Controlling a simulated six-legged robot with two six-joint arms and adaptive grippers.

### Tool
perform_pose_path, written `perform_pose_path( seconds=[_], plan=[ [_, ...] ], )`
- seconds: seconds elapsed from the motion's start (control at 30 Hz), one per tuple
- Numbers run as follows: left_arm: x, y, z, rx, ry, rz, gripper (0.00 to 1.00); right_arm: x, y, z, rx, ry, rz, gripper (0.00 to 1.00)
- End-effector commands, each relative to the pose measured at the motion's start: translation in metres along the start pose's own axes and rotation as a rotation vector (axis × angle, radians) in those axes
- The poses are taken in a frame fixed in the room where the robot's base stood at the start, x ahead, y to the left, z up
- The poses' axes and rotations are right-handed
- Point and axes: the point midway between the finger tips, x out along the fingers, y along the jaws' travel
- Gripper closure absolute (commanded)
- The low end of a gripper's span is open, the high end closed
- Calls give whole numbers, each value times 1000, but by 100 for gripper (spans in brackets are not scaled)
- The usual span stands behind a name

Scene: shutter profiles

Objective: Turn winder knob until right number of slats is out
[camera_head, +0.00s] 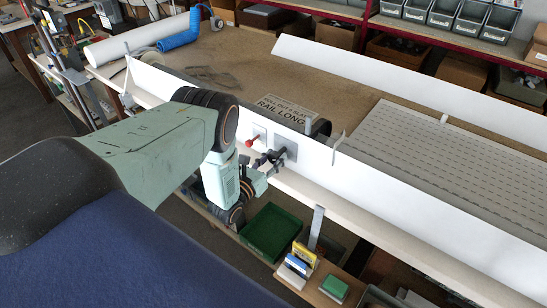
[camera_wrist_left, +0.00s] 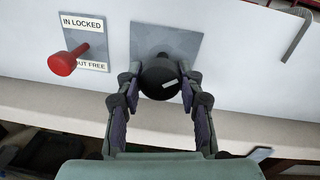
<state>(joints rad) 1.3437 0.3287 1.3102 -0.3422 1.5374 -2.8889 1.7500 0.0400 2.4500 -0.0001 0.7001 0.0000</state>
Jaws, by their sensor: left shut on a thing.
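The black winder knob (camera_wrist_left: 157,76) sits on a grey square plate (camera_wrist_left: 185,45) on the white front panel (camera_wrist_left: 240,80). A white mark on the knob points right and slightly up. My left gripper (camera_wrist_left: 163,90) is shut on the knob, one finger on each side. In the head view the left gripper (camera_head: 268,162) reaches the panel from the front, partly hiding the knob. Slotted grey slats (camera_head: 450,160) lie flat behind the panel at the right. My right gripper is out of view.
A red knob (camera_wrist_left: 63,63) stands left of the winder, by a label reading "IN LOCKED" and "OUT FREE". A metal hook (camera_wrist_left: 297,38) is at the panel's top right. Below the bench edge are a green crate (camera_head: 270,232) and small boxes (camera_head: 297,262).

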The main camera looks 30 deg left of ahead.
Motion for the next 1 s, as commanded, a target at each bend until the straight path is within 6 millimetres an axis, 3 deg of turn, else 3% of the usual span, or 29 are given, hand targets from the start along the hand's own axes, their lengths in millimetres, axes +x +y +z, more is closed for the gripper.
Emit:
perform_pose_path(
  seconds=[0.67, 0.7, 1.0],
  plan=[
    [-1, 1, -1, 63, -1, 3, 94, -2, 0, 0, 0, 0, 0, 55],
    [-1, 1, -1, 62, -1, 3, 62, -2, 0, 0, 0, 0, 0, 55],
    [0, 0, 0, 62, -4, 1, 39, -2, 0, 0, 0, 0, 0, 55]
  ],
)
